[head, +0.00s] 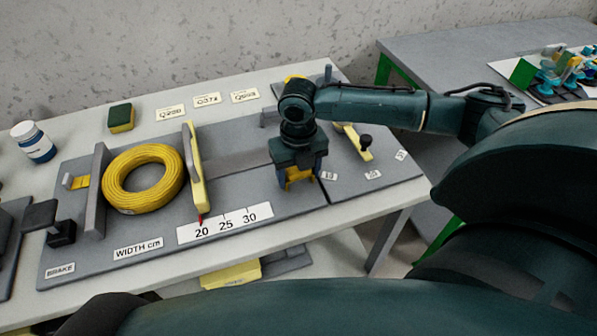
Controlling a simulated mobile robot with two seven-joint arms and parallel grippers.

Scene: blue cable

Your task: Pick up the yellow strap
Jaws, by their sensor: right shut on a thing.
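My right gripper (297,182) points down over the right part of the grey board, with its arm coming in from the right. It is shut on a yellow piece that shows between its fingers, which looks like the yellow strap (296,173). Most of that piece is hidden by the gripper, and I cannot tell whether it is clear of the board. My left gripper is not in view.
A yellow cable coil (143,179) lies on the grey board (240,193), beside a yellow upright bar (196,170). A yellow lever with a black knob (365,141) stands right of the gripper. A sponge (121,118) and a bottle (34,142) stand at the back left.

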